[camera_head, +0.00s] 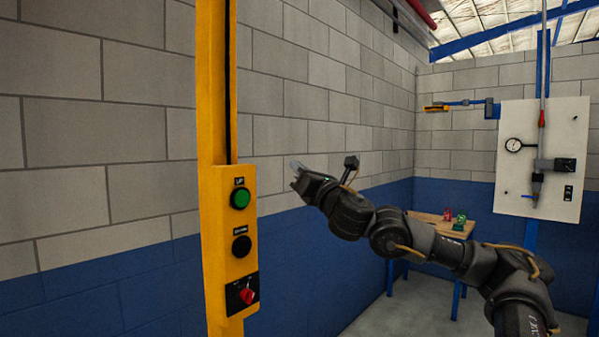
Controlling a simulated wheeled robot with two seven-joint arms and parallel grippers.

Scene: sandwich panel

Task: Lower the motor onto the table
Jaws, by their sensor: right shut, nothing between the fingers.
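A yellow control box (219,235) on a yellow post carries a green button (240,198) at the top, a black button (241,246) below it and a red rotary switch (247,293) at the bottom. My right gripper (295,167) is shut and empty, to the right of the green button and a little higher in the picture, apart from the box. A wooden table (425,218) with blue legs stands at the back, partly hidden by my right arm. I cannot make out a motor. My left gripper is out of view.
A small red object (447,214) and green object (459,222) are on the table. Block walls close the left and back. Some bare floor (380,318) shows.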

